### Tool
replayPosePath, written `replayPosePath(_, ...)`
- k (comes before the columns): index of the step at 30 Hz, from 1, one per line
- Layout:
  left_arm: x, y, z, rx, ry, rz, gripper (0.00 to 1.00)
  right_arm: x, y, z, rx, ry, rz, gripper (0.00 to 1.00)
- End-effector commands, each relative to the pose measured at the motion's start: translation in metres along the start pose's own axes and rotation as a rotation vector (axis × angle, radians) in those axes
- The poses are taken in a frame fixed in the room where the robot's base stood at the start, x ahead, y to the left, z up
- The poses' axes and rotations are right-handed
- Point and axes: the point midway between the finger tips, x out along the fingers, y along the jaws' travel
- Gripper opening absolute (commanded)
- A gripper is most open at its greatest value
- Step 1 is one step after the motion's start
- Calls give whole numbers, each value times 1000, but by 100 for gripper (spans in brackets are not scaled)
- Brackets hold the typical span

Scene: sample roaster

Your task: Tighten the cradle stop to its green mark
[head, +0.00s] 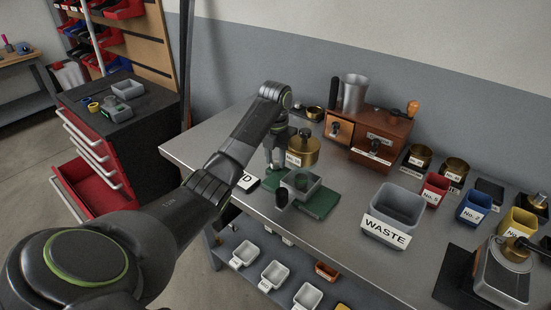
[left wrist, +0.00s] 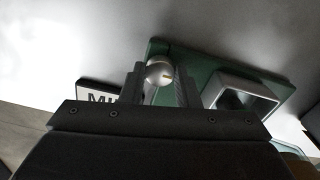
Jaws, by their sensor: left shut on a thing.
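A dark green base plate (head: 322,206) lies on the metal bench, with a grey open-topped cradle (head: 301,183) on it. In the left wrist view the plate (left wrist: 205,69) and the cradle's pale rim (left wrist: 245,87) also show. My left gripper (head: 276,166) reaches down at the plate's far left end. In the left wrist view its fingers (left wrist: 158,88) are shut on a round silver knob (left wrist: 159,72), which I take for the cradle stop. The knob carries a small orange mark. I cannot make out a green mark. My right gripper is not in view.
A white lettered card (head: 246,181) lies left of the plate. A brass canister (head: 302,148) stands close behind my gripper, with a wooden drawer box (head: 380,138) beyond. A grey WASTE bin (head: 394,212) stands to the right. Bare bench lies between plate and bin.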

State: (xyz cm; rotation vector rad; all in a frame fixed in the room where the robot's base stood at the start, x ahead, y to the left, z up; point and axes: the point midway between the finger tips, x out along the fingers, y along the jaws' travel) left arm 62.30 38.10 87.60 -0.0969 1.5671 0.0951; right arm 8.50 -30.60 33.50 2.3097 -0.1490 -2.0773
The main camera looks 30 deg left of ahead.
Motion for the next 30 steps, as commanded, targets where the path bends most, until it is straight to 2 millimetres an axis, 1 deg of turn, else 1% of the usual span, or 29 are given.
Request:
replayPosePath(4,-2,0,1,0,-4,0,6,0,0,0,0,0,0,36)
replayPosePath(5,-2,0,1,0,-4,0,32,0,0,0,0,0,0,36)
replayPosePath(9,-1,0,1,0,-3,0,50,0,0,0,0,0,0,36)
replayPosePath(20,-2,0,0,0,0,0,50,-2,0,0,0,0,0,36)
replayPosePath(26,-14,0,0,0,0,0,50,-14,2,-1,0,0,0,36)
replayPosePath(30,-29,0,0,0,0,0,50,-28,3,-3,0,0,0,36)
